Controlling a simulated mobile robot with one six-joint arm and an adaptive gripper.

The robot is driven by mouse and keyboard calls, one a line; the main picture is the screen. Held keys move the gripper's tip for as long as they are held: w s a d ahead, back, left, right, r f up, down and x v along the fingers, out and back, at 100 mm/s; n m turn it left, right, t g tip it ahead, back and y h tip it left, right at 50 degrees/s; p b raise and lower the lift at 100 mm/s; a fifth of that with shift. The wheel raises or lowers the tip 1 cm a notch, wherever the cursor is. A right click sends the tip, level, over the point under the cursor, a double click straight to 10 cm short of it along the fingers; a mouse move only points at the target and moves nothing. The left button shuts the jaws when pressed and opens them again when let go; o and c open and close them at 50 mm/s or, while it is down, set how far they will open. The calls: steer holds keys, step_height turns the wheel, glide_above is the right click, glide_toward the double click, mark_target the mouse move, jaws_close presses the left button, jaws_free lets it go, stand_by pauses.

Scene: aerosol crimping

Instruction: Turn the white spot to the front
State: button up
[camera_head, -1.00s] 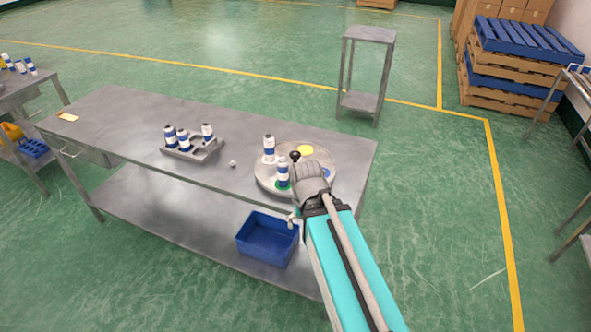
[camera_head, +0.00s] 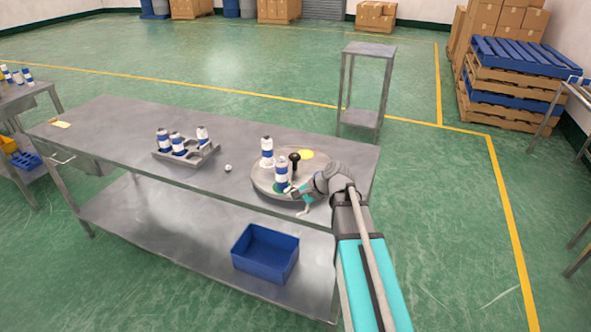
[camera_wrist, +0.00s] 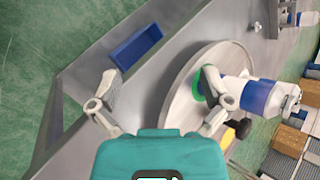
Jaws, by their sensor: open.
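The round grey turntable (camera_head: 262,184) lies at the right end of the metal table. A yellow spot (camera_head: 306,155) is at its back and a green spot (camera_head: 278,189) at its front. A blue-and-white can (camera_head: 282,174) stands upright at the green spot; another can (camera_head: 267,150) stands behind it to the left. I cannot make out a white spot. A black knob (camera_head: 294,157) rises at the turntable's middle. My gripper (camera_head: 299,201) is open and empty at the turntable's front edge; in the wrist view one finger (camera_wrist: 212,84) overlaps the green spot (camera_wrist: 199,84) beside the can (camera_wrist: 258,96).
A grey rack (camera_head: 190,156) with several cans stands left of the turntable, with a small white round object (camera_head: 228,168) between them. A blue bin (camera_head: 265,253) sits on the lower shelf. A small metal stand (camera_head: 369,50) is behind the table.

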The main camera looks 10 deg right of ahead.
mark_target(295, 156)
steer(key=w+d+m+t+y+b, duration=0.1)
steer(key=w+d+m+b, duration=0.1)
steer(key=w+d+f+m+t+y+b, duration=0.1)
steer(key=w+d+m+b, duration=0.1)
steer(key=w, duration=0.1)
steer(key=w+d+m+t+b, duration=0.1)
steer(key=w+d+m+b, duration=0.1)
steer(key=m, duration=0.1)
steer(key=shift+w+f+t+y, duration=0.2)
steer(key=shift+w+t+y, duration=0.2)
steer(key=w+d+m+t+b, duration=0.1)
steer(key=d+m, duration=0.1)
steer(key=d, duration=0.1)
steer(key=w+d+m+t+b, duration=0.2)
steer(key=d+m, duration=0.1)
steer(key=w+d+r+m+t+y+b, duration=0.1)
steer(key=w+d+m+b, duration=0.1)
steer(key=shift+d+m+t, duration=0.4)
steer(key=shift+w+d+r+m+t+b, duration=0.2)
steer(key=shift+d+r+m+t+b, duration=0.1)
steer(key=shift+d+r+m, duration=0.15)
steer(key=shift+f, duration=0.1)
steer(key=shift+x, duration=6.85)
steer(key=shift+a, duration=0.1)
steer(key=c, duration=1.3)
steer(key=shift+c, duration=0.2)
